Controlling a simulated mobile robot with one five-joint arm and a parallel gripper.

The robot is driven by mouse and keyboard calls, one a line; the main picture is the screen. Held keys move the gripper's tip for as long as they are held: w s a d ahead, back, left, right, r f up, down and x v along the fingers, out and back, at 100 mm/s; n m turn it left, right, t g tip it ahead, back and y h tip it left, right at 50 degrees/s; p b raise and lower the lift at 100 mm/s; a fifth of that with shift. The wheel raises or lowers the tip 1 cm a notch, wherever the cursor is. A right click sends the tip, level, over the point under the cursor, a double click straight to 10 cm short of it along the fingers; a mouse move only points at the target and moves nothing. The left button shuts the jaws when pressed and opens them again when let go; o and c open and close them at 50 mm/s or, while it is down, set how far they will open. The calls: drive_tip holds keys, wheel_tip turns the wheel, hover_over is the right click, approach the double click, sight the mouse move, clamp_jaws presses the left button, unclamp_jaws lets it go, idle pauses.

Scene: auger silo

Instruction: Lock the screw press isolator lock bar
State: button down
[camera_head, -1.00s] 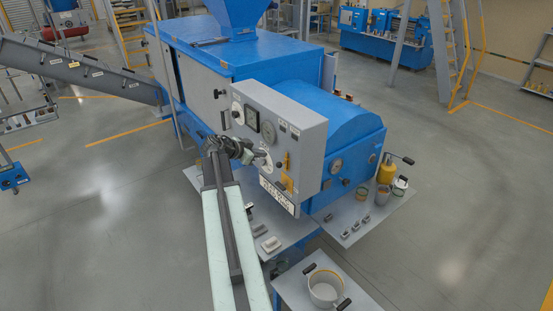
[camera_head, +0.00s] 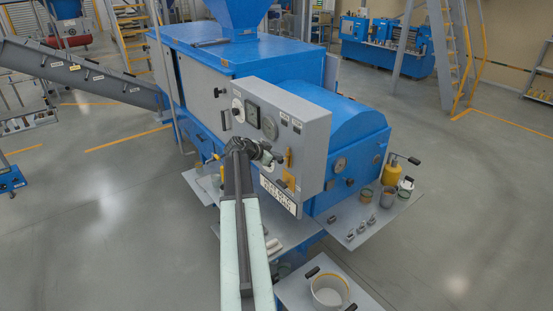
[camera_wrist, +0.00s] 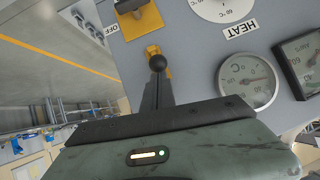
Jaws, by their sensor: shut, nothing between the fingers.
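The grey control panel (camera_head: 318,150) stands on the blue press, with gauges and a yellow part (camera_head: 289,157) near its right edge. I cannot tell which is the lock bar. My gripper (camera_head: 274,157) is shut and empty at the panel's face.
A HEAT label (camera_wrist: 246,30) and a round gauge (camera_wrist: 249,80) are right of the knob in the wrist view. A grey shelf (camera_head: 375,228) with cups and a yellow bottle (camera_head: 391,171) is at right. A pot (camera_head: 328,291) stands in front. Open floor lies right.

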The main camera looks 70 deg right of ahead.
idle(0.3)
wheel_tip(320, 180, down, 4)
drive_tip(key=b, duration=0.3)
drive_tip(key=shift+a+r, duration=0.15)
drive_tip(key=shift+r, duration=0.1)
drive_tip(key=s+d+r+p+v, duration=0.1)
drive_tip(key=r+p+v, duration=0.1)
drive_tip(key=p+v, duration=0.7)
drive_tip(key=v, duration=0.4)
drive_tip(key=shift+d, duration=0.1)
